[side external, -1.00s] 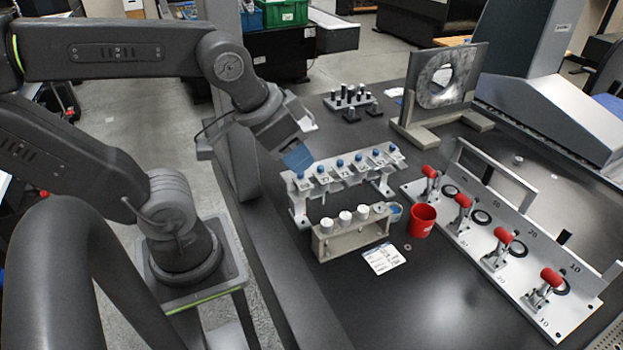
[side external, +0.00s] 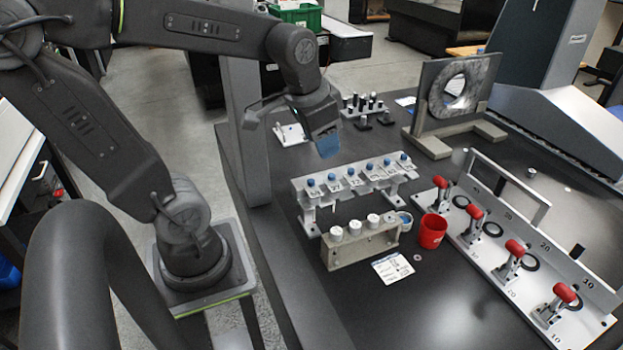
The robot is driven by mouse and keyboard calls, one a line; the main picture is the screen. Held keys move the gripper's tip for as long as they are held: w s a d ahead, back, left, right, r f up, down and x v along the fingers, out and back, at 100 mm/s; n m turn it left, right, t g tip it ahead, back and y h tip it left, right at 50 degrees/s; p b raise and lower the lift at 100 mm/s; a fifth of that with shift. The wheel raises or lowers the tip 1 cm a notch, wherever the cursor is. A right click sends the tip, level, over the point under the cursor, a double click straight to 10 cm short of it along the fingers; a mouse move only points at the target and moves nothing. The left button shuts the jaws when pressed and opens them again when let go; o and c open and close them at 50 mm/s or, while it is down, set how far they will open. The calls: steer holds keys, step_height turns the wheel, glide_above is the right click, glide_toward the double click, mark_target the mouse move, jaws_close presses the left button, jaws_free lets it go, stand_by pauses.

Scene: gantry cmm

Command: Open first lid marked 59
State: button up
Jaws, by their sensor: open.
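A light grey raised rack (side external: 307,222) stands on the dark table. Along its top is a row of several small lids with blue knobs (side external: 332,177), each with a dark mark beside it. The marks are too small to read, so I cannot tell which lid is marked 59. All the lids look closed. My gripper (side external: 328,150), with blue fingers, is open and empty. It hangs above and slightly behind the left half of the row, apart from the lids. The inside of the rack under the lids is hidden.
A plate with red-handled clamps (side external: 515,250) lies at right. Behind stand a holed plate (side external: 455,85) and black pegs (side external: 365,102).

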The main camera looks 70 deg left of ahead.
steer(key=w+a+f+g, duration=0.2)
steer(key=w+a+f, duration=0.1)
steer(key=a, duration=0.4)
steer(key=g, duration=0.1)
glide_toward(311, 180)
steer(key=shift+h, duration=0.4)
steer(key=f, duration=0.8)
steer(key=shift+w+a+f, duration=0.15)
steer(key=shift+a+f, duration=0.1)
steer(key=shift+f, duration=0.15)
steer(key=shift+c, duration=0.4)
jaws_close()
